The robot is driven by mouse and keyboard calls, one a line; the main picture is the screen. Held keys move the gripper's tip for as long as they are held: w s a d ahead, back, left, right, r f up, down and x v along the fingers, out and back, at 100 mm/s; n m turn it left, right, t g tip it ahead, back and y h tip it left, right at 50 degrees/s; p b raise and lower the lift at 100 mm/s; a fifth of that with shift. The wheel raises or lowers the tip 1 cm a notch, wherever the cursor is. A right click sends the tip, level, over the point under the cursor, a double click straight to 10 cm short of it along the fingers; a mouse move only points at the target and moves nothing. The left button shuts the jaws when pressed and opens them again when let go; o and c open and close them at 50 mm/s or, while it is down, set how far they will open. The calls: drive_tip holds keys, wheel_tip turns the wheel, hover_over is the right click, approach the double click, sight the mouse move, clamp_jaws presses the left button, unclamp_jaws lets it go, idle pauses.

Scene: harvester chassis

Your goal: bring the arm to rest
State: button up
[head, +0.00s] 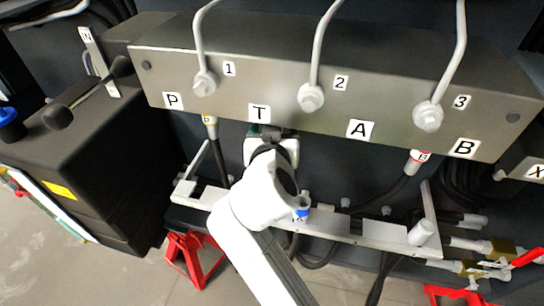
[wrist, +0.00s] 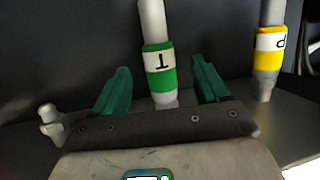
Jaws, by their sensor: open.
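My gripper (head: 270,131) is at the underside of the grey manifold block (head: 300,62), just below the label T (head: 259,113). In the wrist view its two green fingers (wrist: 161,75) stand apart, one on each side of a hose end with a green band marked T (wrist: 160,68). Gaps show between the fingers and the hose end, so it is not gripped. In the head view that hose end is mostly hidden by my gripper and wrist. My white arm (head: 255,205) reaches up to it from the bottom of the picture.
A yellow-banded hose end (head: 209,121) is under P and a red-banded one (head: 420,158) under B. A blue-banded fitting (head: 301,213) is close beside my arm at the pale rail (head: 345,234). A black box with a lever (head: 85,150) stands left; a red stand (head: 190,254) is below.

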drive_tip(key=s+a, duration=0.1)
drive_tip(key=s, duration=0.8)
drive_tip(key=s+d+f+g+p, duration=0.35)
drive_tip(key=s+d+f, duration=0.3)
drive_tip(key=d, duration=0.25)
drive_tip(key=s+d+f+g+p, duration=0.2)
drive_tip(key=s+d+f+g, duration=0.4)
drive_tip(key=d, duration=0.4)
drive_tip(key=s+d+f+g+p, duration=0.1)
drive_tip(key=s+d+f+g, duration=0.1)
drive_tip(key=s, duration=0.6)
drive_tip(key=s+d+f+g+y+p, duration=0.1)
drive_tip(key=s+d+f+g+p, duration=0.1)
drive_tip(key=s, duration=0.7)
drive_tip(key=shift+d+f+n+y+p, duration=0.3)
drive_tip(key=shift+d+f+n, duration=0.15)
drive_tip(key=shift+d, duration=0.4)
